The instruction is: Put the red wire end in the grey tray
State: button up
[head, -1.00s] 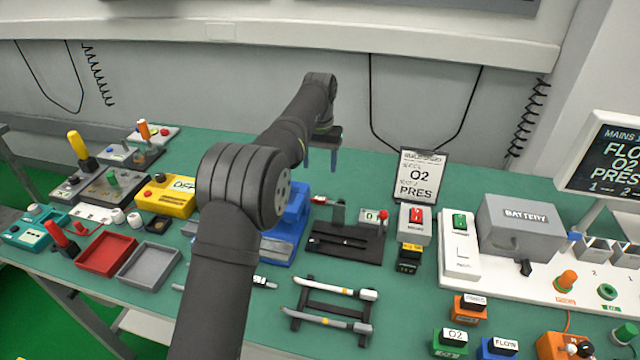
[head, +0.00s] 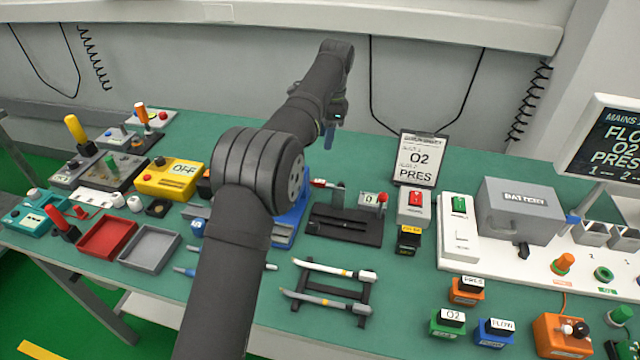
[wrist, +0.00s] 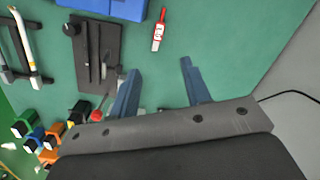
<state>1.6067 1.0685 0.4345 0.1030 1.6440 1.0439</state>
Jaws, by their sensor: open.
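The red wire end (wrist: 159,30), a small red piece with a white section, lies on the green table beside the black slotted stand. In the head view, the red wire end (head: 321,184) shows just behind that stand, partly close to my arm. The shallow grey tray (head: 150,248) sits at the left front of the table, and appears empty. My gripper (wrist: 157,70) is open with its blue fingers apart and nothing between them. In the head view, my gripper (head: 331,133) is above the back of the table, fingers pointing down.
A red tray (head: 106,238) stands left of the grey tray. The black slotted stand (head: 345,226) and a rack with two pale-handled tools (head: 330,291) lie in front. My arm crosses the middle.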

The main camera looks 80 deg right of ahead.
jog(key=r+m, duration=0.2)
jog(key=m, duration=0.3)
send_over(319, 181)
jog(key=shift+m+t, duration=0.3)
jog(key=shift+m, duration=0.1)
jog(key=f, duration=1.2)
jog(key=shift+s+d+f, duration=0.2)
jog(key=shift+s+f, duration=0.05)
jog(key=shift+s, duration=0.1)
jog(key=shift+w+a+f, duration=0.1)
jog(key=shift+f, duration=1.25)
jog(key=shift+w+a+f, duration=0.1)
jog(key=shift+f, duration=1.2)
grip_shut()
